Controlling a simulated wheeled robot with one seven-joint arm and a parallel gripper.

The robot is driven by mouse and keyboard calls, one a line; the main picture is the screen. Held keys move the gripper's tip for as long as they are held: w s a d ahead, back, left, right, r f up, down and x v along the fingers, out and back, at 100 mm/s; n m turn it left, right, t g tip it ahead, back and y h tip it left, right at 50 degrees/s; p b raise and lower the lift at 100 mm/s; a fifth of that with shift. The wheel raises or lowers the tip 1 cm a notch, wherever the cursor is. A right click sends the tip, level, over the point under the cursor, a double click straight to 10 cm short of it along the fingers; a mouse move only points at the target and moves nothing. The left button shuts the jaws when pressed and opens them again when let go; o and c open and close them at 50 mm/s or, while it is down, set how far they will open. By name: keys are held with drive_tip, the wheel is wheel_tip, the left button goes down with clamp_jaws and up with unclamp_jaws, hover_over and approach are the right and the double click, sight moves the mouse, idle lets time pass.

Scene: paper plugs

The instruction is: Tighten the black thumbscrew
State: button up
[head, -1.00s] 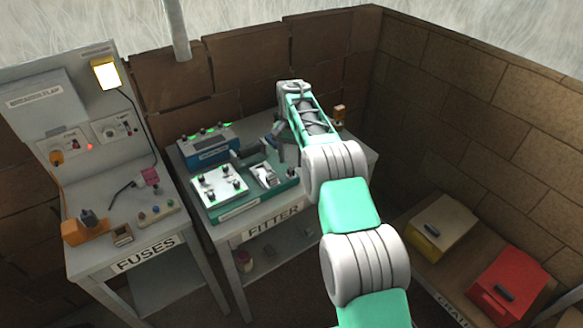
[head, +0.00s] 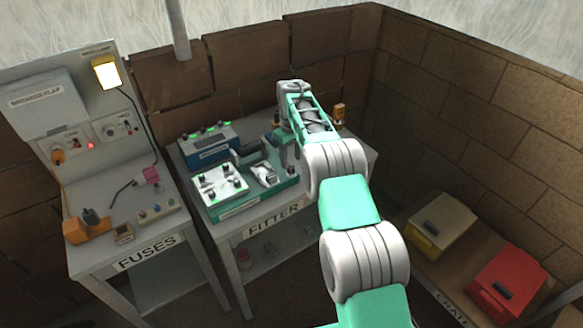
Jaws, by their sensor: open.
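My gripper (head: 286,158) is at the end of my green and white arm, over the right end of a green fixture base (head: 243,204) on the FITTER table. It points down and is open; its fingertips are small and partly hidden. A white plate (head: 219,186) with several small black knobs sits on the left of the base. A grey clamp-like part (head: 265,174) sits in the middle of it. I cannot tell which black knob is the thumbscrew. The right end of the base, where a dark knob stood in view earlier, is now mostly covered by my gripper.
A blue box (head: 208,144) with green lights stands behind the base. An orange-topped item (head: 339,112) stands at the table's back right. The FUSES bench (head: 185,235) is at left. Yellow (head: 437,226) and red (head: 510,281) boxes lie on a low crate at right.

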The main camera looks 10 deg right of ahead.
sight(291, 167)
drive_tip(key=shift+f+b, duration=1.15)
drive_tip(key=shift+f, duration=0.85)
drive_tip(key=shift+c, duration=0.2)
clamp_jaws()
drive_tip(key=shift+m, duration=0.7)
drive_tip(key=shift+o, duration=0.2)
unclamp_jaws()
